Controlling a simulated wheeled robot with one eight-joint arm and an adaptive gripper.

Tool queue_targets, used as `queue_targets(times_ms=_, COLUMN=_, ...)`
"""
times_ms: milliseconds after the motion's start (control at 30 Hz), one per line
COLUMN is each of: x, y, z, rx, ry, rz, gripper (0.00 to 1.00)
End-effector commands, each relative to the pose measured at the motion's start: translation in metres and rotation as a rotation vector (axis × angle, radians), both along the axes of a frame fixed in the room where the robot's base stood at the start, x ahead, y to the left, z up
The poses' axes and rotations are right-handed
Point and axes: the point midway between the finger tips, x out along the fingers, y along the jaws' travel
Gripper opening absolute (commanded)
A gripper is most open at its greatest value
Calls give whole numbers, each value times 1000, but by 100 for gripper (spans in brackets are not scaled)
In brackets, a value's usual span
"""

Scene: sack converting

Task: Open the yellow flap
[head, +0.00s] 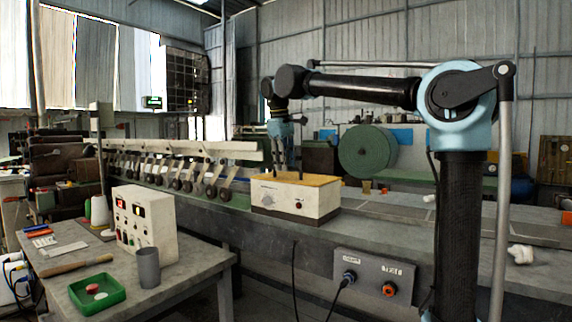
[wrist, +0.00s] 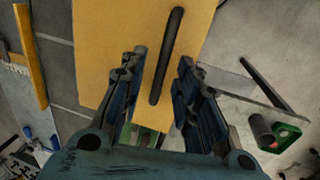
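The yellow flap (head: 312,180) is the flat top of a white control box (head: 292,200) on the long grey bench. In the wrist view the yellow flap (wrist: 108,30) carries a long dark bar handle (wrist: 172,40), running slightly tilted. My gripper (head: 290,170) points down just over the flap. In the wrist view my gripper (wrist: 162,62) is open, with one finger on each side of the bar's lower part. I see gaps between the bar and both fingers. The flap lies flat and looks closed. I cannot tell how high the fingertips are above it.
A side table (head: 185,286) at front left holds a white meter box (head: 144,222), a grey cup (head: 148,268) and a green tray (head: 86,296). A row of rollers (head: 180,175) stands left of the control box. The bench (head: 385,222) right of the box is mostly clear.

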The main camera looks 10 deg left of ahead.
Motion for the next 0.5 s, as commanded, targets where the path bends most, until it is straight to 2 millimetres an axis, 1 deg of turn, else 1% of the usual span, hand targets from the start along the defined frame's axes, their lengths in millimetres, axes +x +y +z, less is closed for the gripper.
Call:
queue_targets(times_ms=133, x=0, y=0, z=0, rx=0, ry=0, rz=-1, gripper=30)
queue_targets(times_ms=167, x=0, y=0, z=0, rx=0, ry=0, rz=-1, gripper=25)
queue_targets(times_ms=200, x=0, y=0, z=0, rx=0, ry=0, rz=-1, gripper=16)
queue_targets(times_ms=267, x=1, y=-1, z=0, rx=0, ry=0, rz=-2, gripper=3)
queue_targets(times_ms=300, x=1, y=-1, z=0, rx=-1, ry=0, rz=-2, gripper=0)
queue_targets(times_ms=500, x=1, y=-1, z=1, rx=-1, ry=0, rz=-2, gripper=0)
